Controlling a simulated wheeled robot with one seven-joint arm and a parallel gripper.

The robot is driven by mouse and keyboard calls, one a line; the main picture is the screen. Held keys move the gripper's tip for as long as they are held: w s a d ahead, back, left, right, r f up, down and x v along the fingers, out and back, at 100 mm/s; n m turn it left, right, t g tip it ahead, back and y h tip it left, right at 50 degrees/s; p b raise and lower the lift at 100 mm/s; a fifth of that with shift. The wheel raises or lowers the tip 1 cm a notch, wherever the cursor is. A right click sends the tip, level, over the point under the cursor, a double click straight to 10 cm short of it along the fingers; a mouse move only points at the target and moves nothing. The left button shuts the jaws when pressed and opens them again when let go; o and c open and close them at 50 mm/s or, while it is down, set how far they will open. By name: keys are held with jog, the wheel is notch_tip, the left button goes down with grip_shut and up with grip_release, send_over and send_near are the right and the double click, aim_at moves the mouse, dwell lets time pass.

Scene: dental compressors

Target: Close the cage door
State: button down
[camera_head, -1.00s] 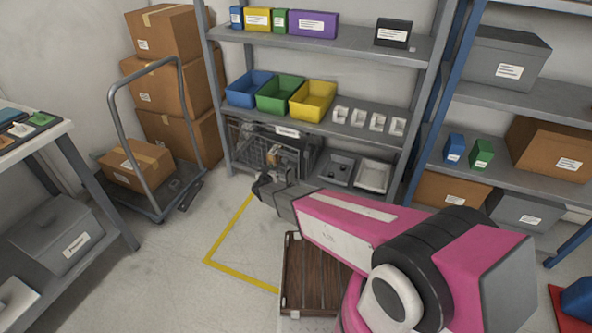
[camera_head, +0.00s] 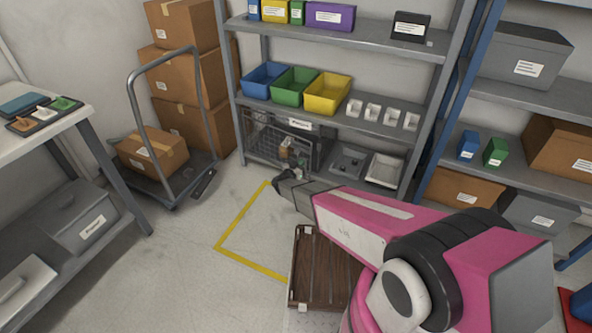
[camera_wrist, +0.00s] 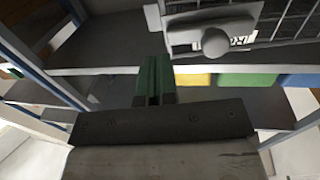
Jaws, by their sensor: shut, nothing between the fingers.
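The wire cage (camera_head: 262,135) stands on the lower shelf of the middle rack, under the coloured bins. Its dark mesh front is partly hidden near my gripper, and I cannot tell how far its door stands open. In the wrist view, which looks upside down, wire mesh (camera_wrist: 290,18) fills the top right. A grey latch plate with a round knob (camera_wrist: 215,42) shows beside it. My gripper (camera_head: 281,176) is in front of the cage's lower right part. In the wrist view its fingers (camera_wrist: 154,78) are together and empty, apart from the knob in the picture.
Blue, green and yellow bins (camera_head: 327,93) sit on the shelf above. Grey trays (camera_head: 384,169) stand right of the cage. A trolley (camera_head: 172,185) stands at left. The floor between is clear.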

jog(key=shift+x, duration=2.7)
jog(key=x, duration=0.4)
jog(key=shift+w+d, duration=0.25)
jog(key=shift+s, duration=0.15)
